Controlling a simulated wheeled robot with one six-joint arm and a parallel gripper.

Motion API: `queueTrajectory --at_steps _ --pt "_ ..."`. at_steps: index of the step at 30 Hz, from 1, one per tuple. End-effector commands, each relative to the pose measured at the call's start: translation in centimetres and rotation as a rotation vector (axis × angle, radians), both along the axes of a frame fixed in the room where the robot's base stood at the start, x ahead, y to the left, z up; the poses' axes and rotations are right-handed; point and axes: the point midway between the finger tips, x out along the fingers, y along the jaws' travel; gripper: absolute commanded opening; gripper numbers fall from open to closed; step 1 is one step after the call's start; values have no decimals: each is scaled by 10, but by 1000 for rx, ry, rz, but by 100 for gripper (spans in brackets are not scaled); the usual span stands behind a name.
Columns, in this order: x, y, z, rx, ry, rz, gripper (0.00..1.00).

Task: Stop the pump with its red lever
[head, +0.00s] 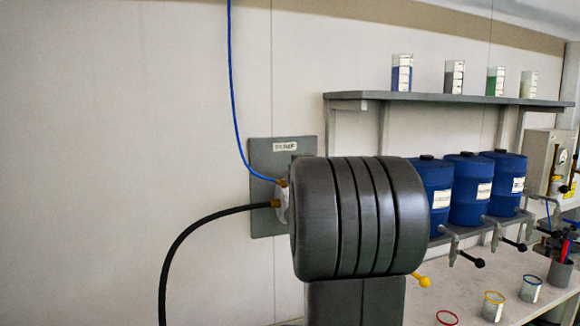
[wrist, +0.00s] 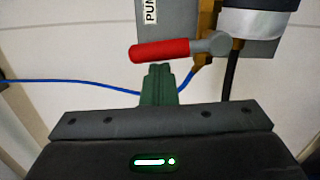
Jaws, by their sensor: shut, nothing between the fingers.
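The red lever (wrist: 160,51) shows in the wrist view, lying nearly level with its grip to the left of a grey hub (wrist: 212,43). The hub sits by a brass fitting in front of a grey panel (wrist: 185,20), whose label is partly cut off. My gripper (wrist: 158,72) has green fingers, shut and empty, with the tips just below the red grip in the picture. I cannot tell whether they touch it. In the head view the pump's panel (head: 265,215) is on the wall, and my dark arm hides the lever and the gripper.
A blue tube (head: 235,100) and a black hose (head: 178,255) run to the pump. On the right, blue drums (head: 468,190) with taps stand below a shelf (head: 450,98) of beakers. Small cups (head: 493,306) stand on the bench. The wall at left is clear.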

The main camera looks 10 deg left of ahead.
Motion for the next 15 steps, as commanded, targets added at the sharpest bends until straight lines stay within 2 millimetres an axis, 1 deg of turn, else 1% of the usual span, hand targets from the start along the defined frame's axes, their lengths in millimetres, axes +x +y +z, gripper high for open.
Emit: queueTrajectory --at_steps 3,15 --pt "2 -3 3 -2 -1 -1 0" --pt "4 -6 2 -4 -3 -1 0"
